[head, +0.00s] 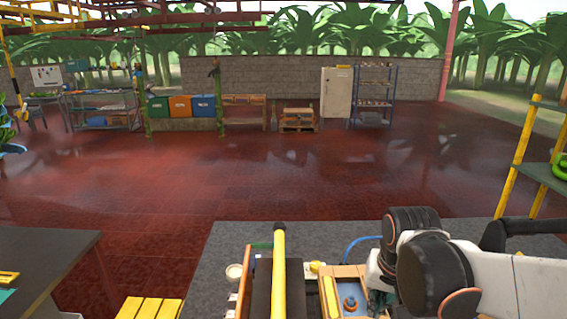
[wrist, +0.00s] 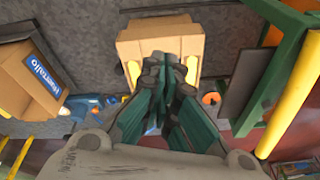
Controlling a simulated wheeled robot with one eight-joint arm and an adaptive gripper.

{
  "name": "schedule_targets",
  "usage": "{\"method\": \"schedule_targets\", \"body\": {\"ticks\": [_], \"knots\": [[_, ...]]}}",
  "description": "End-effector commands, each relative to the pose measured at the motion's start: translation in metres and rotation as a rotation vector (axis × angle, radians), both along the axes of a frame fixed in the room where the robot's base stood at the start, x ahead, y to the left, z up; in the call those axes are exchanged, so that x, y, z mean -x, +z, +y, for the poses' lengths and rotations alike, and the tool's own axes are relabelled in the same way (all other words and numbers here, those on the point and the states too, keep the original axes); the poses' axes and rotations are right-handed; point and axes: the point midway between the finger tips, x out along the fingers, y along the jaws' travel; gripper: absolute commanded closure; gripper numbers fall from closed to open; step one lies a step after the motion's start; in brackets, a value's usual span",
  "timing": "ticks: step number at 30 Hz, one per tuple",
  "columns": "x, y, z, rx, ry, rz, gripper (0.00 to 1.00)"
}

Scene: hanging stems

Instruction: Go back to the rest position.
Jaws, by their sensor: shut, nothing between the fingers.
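My gripper (wrist: 160,62) shows in the wrist view with its dark green fingers together and nothing held between them. Its tips lie in front of an open cardboard box (wrist: 135,38); I cannot tell the gap between them. In the head view my white and black arm is folded low at the right, over the grey worktop (head: 330,234). The gripper itself is mostly hidden there behind the arm.
In the wrist view, a cardboard box with a blue label (wrist: 25,85) is at left and a green frame (wrist: 282,70) at right. In the head view, a yellow post (head: 279,270) rises at the worktop. The red floor (head: 250,180) beyond is clear.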

Motion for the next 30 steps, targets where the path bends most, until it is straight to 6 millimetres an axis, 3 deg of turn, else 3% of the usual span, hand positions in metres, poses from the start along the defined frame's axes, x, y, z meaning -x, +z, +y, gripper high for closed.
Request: {"method": "schedule_targets", "body": {"ticks": [18, 30], "knots": [[0.087, -0.021, 0.000, 0.105, 0.250, -0.319, 1.00], [0.101, -0.027, 0.000, 0.136, 0.297, -0.382, 1.00]]}}
